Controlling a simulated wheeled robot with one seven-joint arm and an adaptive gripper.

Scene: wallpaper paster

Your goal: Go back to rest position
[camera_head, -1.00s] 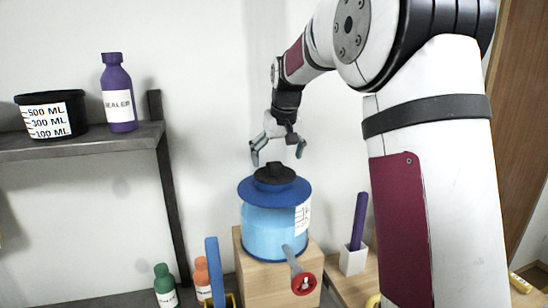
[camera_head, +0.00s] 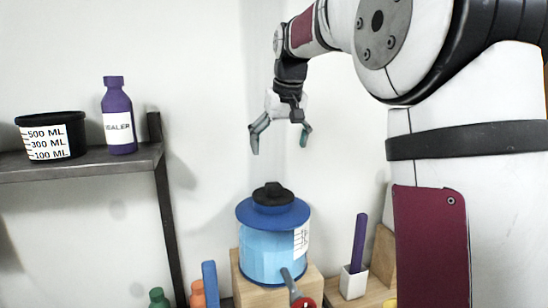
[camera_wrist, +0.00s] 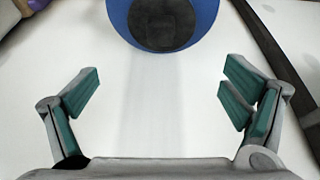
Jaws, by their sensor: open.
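My gripper (camera_head: 280,138) is open and empty in the head view, fingers pointing down, held in the air above the blue container. In the wrist view my gripper (camera_wrist: 165,100) shows its two green-padded fingers spread wide with nothing between them. The blue container (camera_head: 272,250) has a wide blue rim and a black knob on top, and stands upright on a wooden block. Its blue lid and black knob (camera_wrist: 163,22) show at the top of the wrist view, apart from the fingers.
A dark shelf (camera_head: 85,165) at left holds a black measuring cup (camera_head: 50,136) and a purple sealer bottle (camera_head: 118,120). A white holder (camera_head: 353,282) with a purple stick stands at right. A red-ended tap (camera_head: 300,298) juts from the container's front. The wall behind is bare.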

